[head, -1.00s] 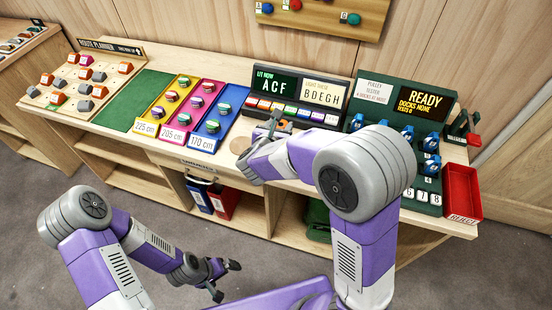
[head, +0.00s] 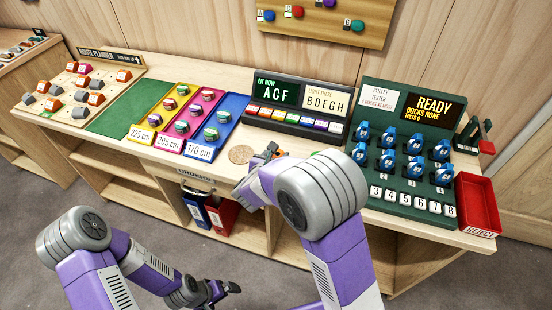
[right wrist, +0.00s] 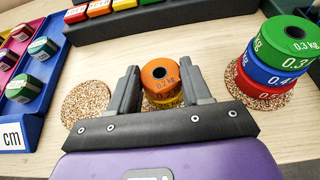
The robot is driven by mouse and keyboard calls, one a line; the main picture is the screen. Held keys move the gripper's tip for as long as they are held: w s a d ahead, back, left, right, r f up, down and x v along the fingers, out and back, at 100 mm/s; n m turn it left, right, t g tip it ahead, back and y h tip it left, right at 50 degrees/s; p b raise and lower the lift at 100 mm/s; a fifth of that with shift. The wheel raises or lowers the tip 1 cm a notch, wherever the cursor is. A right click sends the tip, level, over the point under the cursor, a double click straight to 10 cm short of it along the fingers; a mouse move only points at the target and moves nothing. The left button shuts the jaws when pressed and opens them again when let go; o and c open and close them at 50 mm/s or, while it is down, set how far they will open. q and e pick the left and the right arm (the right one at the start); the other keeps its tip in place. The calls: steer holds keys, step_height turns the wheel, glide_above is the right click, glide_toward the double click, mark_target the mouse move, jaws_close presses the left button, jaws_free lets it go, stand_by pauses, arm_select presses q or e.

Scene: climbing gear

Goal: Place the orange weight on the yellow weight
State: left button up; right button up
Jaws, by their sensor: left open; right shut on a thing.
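The orange weight (right wrist: 160,72), marked 0.2 kg, is between the fingers of my right gripper (right wrist: 158,88), which is shut on it. The yellow weight (right wrist: 167,103) shows directly below the orange one, mostly hidden, on a cork pad (right wrist: 150,106). The two look lined up; I cannot tell whether they touch. In the head view my right gripper (head: 272,151) is over the bench, and my forearm hides most of this spot. My left gripper (head: 222,294) is open and empty, low in front of the bench.
A stack of green (right wrist: 290,37), blue (right wrist: 277,68) and red (right wrist: 262,90) weights stands close to the right in the wrist view. An empty cork pad (right wrist: 87,104) lies to the left. The label console (head: 300,103) and pulley tester (head: 405,150) stand behind and right.

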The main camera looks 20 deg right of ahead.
steer(key=shift+r, duration=0.15)
steer(key=o, duration=0.7)
steer(key=shift+f, duration=0.25)
steer(key=o, duration=0.5)
steer(key=shift+r, duration=0.1)
